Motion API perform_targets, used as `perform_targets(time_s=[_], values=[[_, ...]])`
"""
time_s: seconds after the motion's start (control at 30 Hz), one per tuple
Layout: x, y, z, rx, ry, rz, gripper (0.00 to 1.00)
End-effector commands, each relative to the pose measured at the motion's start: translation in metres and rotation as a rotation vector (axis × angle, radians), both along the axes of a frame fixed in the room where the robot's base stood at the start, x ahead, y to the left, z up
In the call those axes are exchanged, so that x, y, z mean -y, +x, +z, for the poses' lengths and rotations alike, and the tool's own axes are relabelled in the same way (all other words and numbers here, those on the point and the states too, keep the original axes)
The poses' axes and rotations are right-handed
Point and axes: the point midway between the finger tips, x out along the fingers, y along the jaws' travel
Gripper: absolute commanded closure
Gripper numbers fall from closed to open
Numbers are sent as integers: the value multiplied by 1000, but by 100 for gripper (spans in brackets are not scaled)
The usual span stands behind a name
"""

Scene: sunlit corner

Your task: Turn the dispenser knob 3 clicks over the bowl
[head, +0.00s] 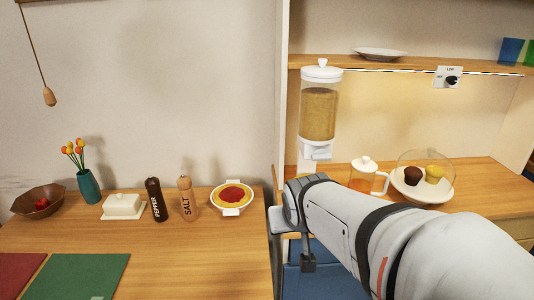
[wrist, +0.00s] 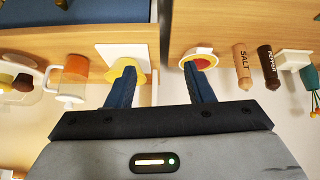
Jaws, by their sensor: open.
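The dispenser (head: 319,112) is a clear cylinder of tan grains with a white lid, on the right-hand counter against the divider. Its white knob and spout part (head: 316,151) sit below the cylinder. The bowl (wrist: 122,72) is yellow and stands on the white dispenser base (wrist: 112,52) in the wrist view; in the head view my arm mostly hides it. My gripper (wrist: 160,82) is open, with two blue fingers apart and nothing between them. The left finger overlaps the bowl in the wrist view; I cannot tell if they touch. The fingers are hidden in the head view.
A glass teapot (head: 364,180) and a covered plate of muffins (head: 422,190) stand right of the dispenser. On the left counter are a pie dish (head: 232,196), salt mill (head: 187,198), pepper mill (head: 156,200) and butter dish (head: 122,206). A shelf (head: 430,66) runs above.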

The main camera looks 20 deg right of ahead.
Motion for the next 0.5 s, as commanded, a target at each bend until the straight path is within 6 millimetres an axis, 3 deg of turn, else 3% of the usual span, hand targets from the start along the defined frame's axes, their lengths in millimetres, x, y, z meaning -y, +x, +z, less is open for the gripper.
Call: perform_targets(time_s=[0.03,0.2,0.33,0.5], values=[[21,18,-12,85,-23,-38,48],[78,69,-5,387,-94,-100,34],[115,93,4,603,-130,-104,24],[143,106,17,818,-149,-70,24]])
